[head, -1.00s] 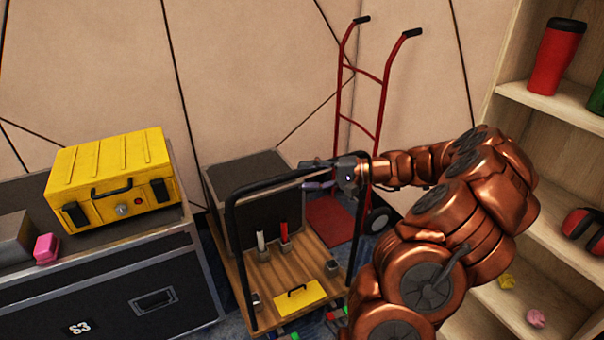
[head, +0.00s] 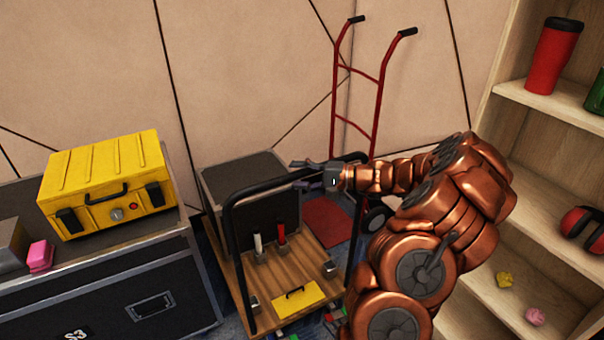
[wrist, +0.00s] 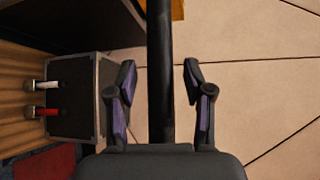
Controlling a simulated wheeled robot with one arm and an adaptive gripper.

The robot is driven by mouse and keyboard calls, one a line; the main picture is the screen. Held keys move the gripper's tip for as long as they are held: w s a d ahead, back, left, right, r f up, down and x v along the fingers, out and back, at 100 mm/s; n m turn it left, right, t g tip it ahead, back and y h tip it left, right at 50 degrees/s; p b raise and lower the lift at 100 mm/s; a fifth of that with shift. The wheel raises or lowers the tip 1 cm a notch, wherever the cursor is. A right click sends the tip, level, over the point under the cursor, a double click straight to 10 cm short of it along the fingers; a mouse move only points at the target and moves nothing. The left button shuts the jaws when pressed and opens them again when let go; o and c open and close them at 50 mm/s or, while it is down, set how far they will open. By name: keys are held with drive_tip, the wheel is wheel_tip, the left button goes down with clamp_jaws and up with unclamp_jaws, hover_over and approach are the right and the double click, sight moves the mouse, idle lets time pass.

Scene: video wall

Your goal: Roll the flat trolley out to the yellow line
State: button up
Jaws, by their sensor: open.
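The flat trolley (head: 258,281) has a wooden deck and a tall black push handle (head: 229,262). It stands between the black case and the shelf. My gripper (head: 303,170) is open at the handle's top bar, near its right half. In the wrist view the black bar (wrist: 160,70) runs between the two spread fingers of my gripper (wrist: 160,92), with gaps on both sides. I cannot tell how deep the bar sits between them. The trolley carries a dark box (head: 246,185), a flat yellow item (head: 296,297) and small red and white-handled items. No yellow line is in view.
A black case (head: 105,290) with a yellow toolbox (head: 108,185) on it stands close at the trolley's left. A red hand truck (head: 380,98) leans at the wall behind. A wooden shelf (head: 560,105) stands at the right, beside my arm.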

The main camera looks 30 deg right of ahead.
clamp_jaws()
idle(0.5)
